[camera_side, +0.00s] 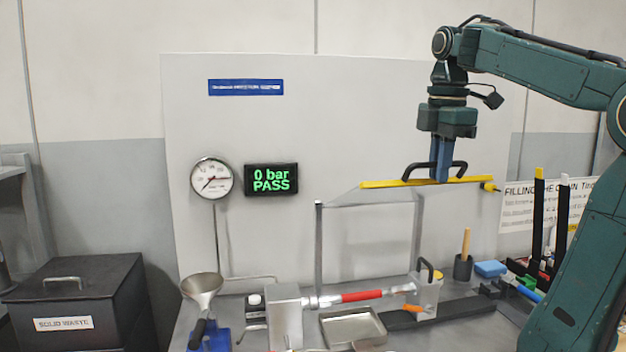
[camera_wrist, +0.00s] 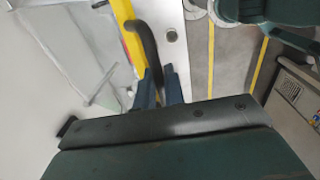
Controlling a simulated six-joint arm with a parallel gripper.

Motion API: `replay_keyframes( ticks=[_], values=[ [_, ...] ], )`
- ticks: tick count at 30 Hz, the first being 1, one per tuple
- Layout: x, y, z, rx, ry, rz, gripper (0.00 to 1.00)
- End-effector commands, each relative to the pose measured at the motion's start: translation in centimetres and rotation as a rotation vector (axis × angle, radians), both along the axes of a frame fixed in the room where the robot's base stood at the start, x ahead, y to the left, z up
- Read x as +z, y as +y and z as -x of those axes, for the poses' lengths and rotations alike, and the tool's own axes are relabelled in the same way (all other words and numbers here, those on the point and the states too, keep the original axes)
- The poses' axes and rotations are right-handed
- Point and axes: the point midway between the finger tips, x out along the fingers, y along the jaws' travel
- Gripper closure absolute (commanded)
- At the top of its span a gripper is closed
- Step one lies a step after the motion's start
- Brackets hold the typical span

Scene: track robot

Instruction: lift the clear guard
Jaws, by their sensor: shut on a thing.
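The clear guard (camera_side: 368,199) is a transparent panel in a grey frame with a yellow bar (camera_side: 395,184) along its top edge. A black handle (camera_side: 459,169) is fixed on the yellow bar. My gripper (camera_side: 440,172) points down from above and is shut on the handle. The guard stands raised above the bench fixture. In the wrist view the yellow bar (camera_wrist: 126,35) and black handle (camera_wrist: 148,45) run up from between my fingers (camera_wrist: 160,85). Part of the handle is hidden by the fingers.
Below the guard are a red-banded metal part (camera_side: 362,296), a metal tray (camera_side: 352,328) and a clear jug (camera_side: 425,295). A funnel (camera_side: 201,287) stands at left. The display (camera_side: 271,179) reads 0 bar PASS, next to a round gauge (camera_side: 212,178). A black solid waste bin (camera_side: 75,300) stands far left.

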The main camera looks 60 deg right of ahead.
Motion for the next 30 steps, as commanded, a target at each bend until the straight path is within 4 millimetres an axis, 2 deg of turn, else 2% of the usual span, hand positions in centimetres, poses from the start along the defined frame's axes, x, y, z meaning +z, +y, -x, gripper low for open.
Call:
replay_keyframes(
  ticks=[21, 30],
  values=[
    [3.8, -1.9, -1.9, 0.000, -0.004, 0.002, 1.00],
    [4.5, -2.1, -2.1, 0.000, -0.003, 0.001, 1.00]
  ],
)
